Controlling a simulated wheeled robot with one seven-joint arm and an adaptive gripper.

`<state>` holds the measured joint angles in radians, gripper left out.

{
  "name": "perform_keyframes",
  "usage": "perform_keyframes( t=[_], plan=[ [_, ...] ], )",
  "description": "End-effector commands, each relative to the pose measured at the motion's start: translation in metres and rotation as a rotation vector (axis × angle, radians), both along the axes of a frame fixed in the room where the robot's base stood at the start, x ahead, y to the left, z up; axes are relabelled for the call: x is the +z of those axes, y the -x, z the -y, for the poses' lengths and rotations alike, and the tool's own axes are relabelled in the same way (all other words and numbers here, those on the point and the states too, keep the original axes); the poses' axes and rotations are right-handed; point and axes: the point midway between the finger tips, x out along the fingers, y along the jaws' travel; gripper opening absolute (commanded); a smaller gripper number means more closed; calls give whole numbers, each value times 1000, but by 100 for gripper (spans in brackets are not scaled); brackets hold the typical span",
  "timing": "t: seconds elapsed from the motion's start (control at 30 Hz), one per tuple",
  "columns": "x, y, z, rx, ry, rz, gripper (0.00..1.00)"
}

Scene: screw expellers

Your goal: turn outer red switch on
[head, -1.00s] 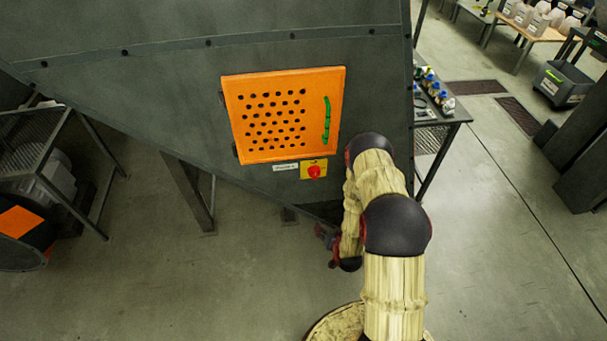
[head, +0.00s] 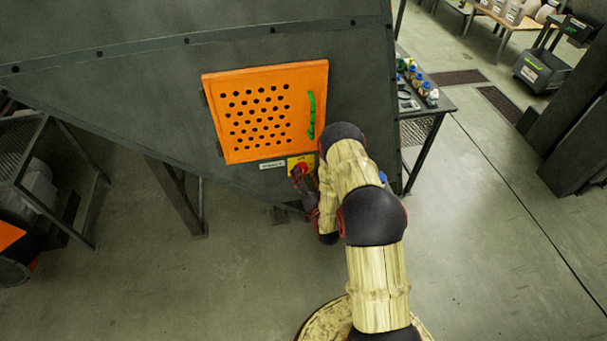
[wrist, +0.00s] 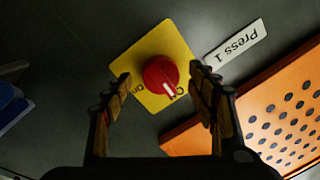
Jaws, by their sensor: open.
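The red rotary switch (wrist: 161,76) sits on a yellow plate (wrist: 124,63) on the dark machine wall. A white line on its knob points to lettering at the lower right of the plate in the wrist view; "On" shows at the plate's lower left. In the head view the switch (head: 301,168) is partly covered by my gripper (head: 305,182). In the wrist view my gripper (wrist: 160,88) is open, with one finger on each side of the knob. I cannot tell how far the fingertips are from the plate, and they do not appear closed on the knob.
An orange perforated panel (head: 266,110) with a green handle (head: 311,115) is just above the switch. A "Press 1" label (wrist: 235,44) is beside the plate. A table (head: 425,105) with bottles stands right of the machine.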

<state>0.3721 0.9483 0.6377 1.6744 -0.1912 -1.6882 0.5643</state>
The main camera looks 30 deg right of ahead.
Motion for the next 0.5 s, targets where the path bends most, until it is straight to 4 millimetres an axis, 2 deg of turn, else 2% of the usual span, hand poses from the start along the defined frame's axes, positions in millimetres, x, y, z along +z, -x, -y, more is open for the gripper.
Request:
perform_keyframes(
  t=[0.2,0.43,0.5],
  plan=[
    [0,-13,2,0,0,0,58],
    [0,-14,3,-1,0,-1,58],
    [0,-14,3,-1,0,-1,54]
  ],
)
